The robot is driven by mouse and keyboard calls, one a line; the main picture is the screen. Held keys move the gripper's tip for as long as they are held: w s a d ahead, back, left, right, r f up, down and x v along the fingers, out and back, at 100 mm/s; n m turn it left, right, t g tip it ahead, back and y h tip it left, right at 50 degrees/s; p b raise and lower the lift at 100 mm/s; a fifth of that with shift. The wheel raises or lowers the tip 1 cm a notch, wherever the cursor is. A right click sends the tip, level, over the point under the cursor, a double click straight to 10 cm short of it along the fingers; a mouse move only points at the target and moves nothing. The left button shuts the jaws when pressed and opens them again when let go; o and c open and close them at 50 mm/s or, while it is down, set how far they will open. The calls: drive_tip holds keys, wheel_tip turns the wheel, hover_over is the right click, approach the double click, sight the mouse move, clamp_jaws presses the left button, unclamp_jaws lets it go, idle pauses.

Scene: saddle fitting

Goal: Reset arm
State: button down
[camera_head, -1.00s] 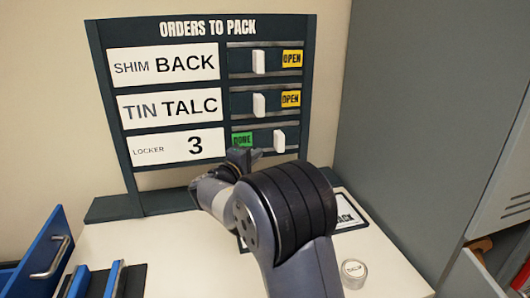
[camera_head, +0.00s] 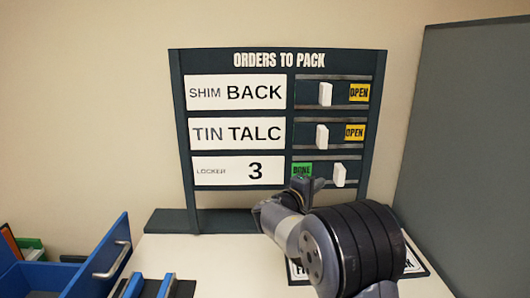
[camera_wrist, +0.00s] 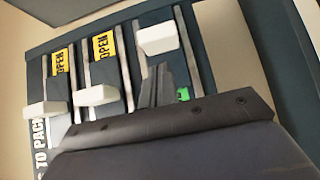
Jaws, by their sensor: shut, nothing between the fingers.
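My gripper (camera_head: 308,188) is in front of the lower part of the orders board (camera_head: 280,146), close to the bottom slider row. Its fingers look shut and hold nothing; they also show in the wrist view (camera_wrist: 158,88). The bottom row reads LOCKER 3, with its white slider (camera_head: 339,175) at the right and a green DONE label (camera_head: 302,169) showing, partly covered by my gripper. The SHIM BACK slider (camera_head: 325,94) and the TIN TALC slider (camera_head: 322,137) stand left of yellow OPEN labels. In the wrist view a white slider (camera_wrist: 158,38) is just beyond the fingertips.
A blue drawer (camera_head: 100,262) with a metal handle stands open at the lower left. A grey cabinet side (camera_head: 465,150) rises at the right. A dark-framed mat (camera_head: 415,262) lies partly behind my arm on the white table (camera_head: 215,262).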

sight(317, 176)
drive_tip(key=w+p, duration=0.3)
drive_tip(key=w+d+p, duration=0.1)
drive_tip(key=p, duration=0.1)
drive_tip(key=shift+w+r, duration=0.25)
drive_tip(key=shift+w, duration=0.05)
drive_tip(key=a+p, duration=0.2)
drive_tip(key=a, duration=0.1)
drive_tip(key=shift+a+f+p, duration=0.1)
drive_tip(key=shift+f+p, duration=0.1)
drive_tip(key=shift+p, duration=0.15)
drive_tip(key=shift+f, duration=0.1)
